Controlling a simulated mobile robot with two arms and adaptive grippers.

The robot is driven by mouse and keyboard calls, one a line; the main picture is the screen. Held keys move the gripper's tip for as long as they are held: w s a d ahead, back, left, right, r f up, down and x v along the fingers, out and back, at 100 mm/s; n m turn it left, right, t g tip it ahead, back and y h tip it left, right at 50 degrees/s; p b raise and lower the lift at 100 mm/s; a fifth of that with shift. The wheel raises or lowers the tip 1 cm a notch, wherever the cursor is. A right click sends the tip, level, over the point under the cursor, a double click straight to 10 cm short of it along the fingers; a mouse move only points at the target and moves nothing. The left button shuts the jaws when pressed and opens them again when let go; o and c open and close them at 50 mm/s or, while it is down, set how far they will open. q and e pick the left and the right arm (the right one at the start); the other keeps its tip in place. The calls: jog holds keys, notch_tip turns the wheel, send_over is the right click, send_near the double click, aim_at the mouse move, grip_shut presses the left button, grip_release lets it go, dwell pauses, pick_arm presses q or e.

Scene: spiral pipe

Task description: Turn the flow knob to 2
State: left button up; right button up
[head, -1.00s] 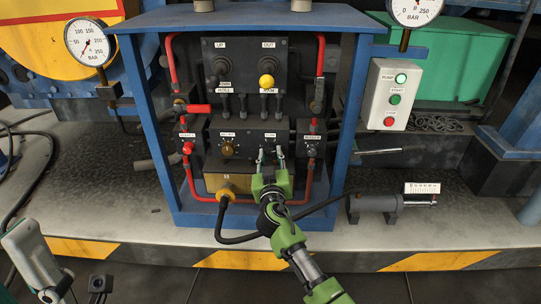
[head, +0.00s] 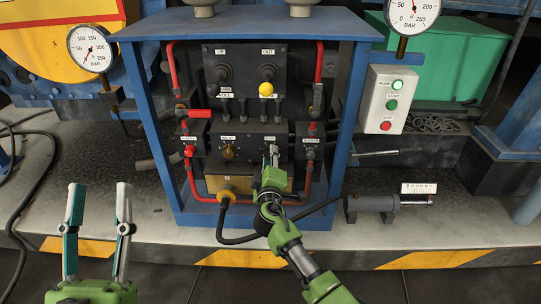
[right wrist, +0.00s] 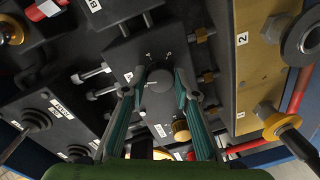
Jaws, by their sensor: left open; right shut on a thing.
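The flow knob is a dark round knob, seen between my right fingertips in the right wrist view (right wrist: 159,80). Small marks lie around it, but I cannot read which one it points at. My right gripper (head: 271,153) is shut on it at the control panel; it also shows in the right wrist view (right wrist: 160,84). In the head view its fingers largely hide the knob. My left gripper (head: 99,190) is open and empty at the lower left, well away from the panel.
A brass knob (head: 228,152) sits left of the held knob. Red pipes (head: 330,62) and red-handled valves flank the panel inside the blue cabinet frame (head: 150,130). A black hose (head: 235,239) runs below. A pump start box (head: 388,100) stands right.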

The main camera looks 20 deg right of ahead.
pick_arm(q)
jog(key=w+a+f+g+y+p, duration=0.1)
jog(key=w+f+g+y+p, duration=0.2)
jog(key=f+g, duration=0.6)
jog(key=shift+w+f, duration=0.4)
jog(key=shift+f, duration=3.4)
pick_arm(e)
jog(key=shift+a+n+h, duration=0.15)
jog(key=shift+n+h, duration=0.15)
jog(key=shift+n, duration=3.7)
pick_arm(q)
jog(key=shift+a, duration=0.1)
pick_arm(e)
jog(key=o, duration=1.1)
jog(key=v, duration=1.2)
jog(key=shift+r, duration=0.15)
